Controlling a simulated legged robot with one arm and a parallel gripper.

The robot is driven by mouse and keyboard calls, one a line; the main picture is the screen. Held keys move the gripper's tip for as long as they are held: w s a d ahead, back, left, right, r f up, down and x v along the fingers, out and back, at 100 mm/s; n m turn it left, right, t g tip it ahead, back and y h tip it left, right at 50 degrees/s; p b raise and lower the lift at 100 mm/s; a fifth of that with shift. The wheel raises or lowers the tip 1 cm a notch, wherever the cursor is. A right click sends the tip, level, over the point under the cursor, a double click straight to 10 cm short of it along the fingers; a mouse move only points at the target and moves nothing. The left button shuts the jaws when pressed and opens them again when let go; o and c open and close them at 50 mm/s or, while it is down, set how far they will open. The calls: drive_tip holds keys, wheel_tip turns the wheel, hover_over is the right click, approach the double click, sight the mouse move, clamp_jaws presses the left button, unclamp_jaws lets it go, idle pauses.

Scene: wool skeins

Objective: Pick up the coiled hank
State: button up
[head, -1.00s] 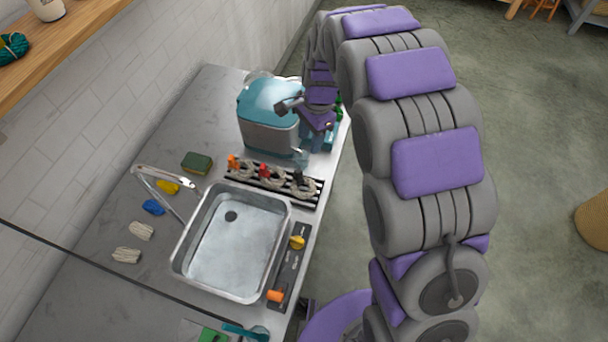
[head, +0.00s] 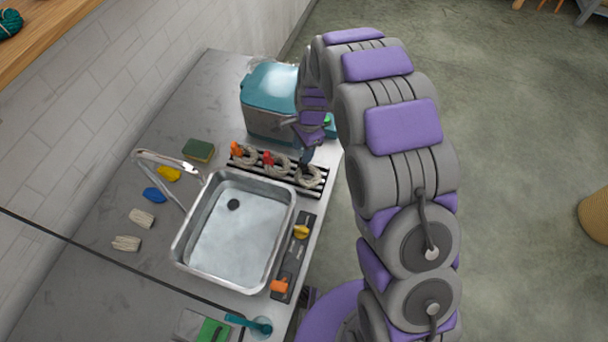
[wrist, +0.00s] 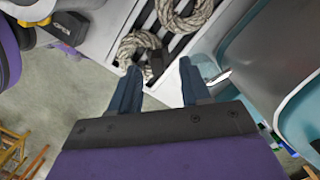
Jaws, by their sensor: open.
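Three beige coiled hanks sit in a row on a black-and-white slatted rack (head: 238,163) beside the sink. The left hank (head: 247,158) carries an orange tag and the middle hank (head: 281,169) a red one. The right hank (head: 307,178) has my gripper (head: 307,156) just above it in the head view. In the wrist view, one coiled hank (wrist: 128,42) with a black tag (wrist: 155,63) lies just beyond my open, empty fingers (wrist: 158,68). Another hank (wrist: 182,20) is farther up. I cannot tell whether a fingertip touches the tag.
A teal-and-grey box (head: 268,115) stands close behind the rack, near my wrist. The metal sink (head: 183,245) and its faucet (head: 180,170) are in front of the rack. A sponge (head: 198,150) and several small skeins lie left on the counter. Open floor is at right.

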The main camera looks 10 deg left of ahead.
sight(301, 158)
drive_tip(key=shift+d+f, duration=0.4)
drive_tip(key=shift+d, duration=0.05)
drive_tip(key=f, duration=0.2)
drive_tip(key=f+b, duration=0.1)
drive_tip(key=f, duration=0.1)
drive_tip(key=shift+s+a+f, duration=0.15)
drive_tip(key=shift+s, duration=0.05)
drive_tip(key=shift+a+f, duration=0.1)
drive_tip(key=shift+a, duration=0.45)
drive_tip(key=shift+c, duration=0.2)
drive_tip(key=shift+d, duration=0.6)
drive_tip(key=c, duration=0.6)
drive_tip(key=shift+a, duration=0.1)
clamp_jaws()
drive_tip(key=shift+a, duration=0.3)
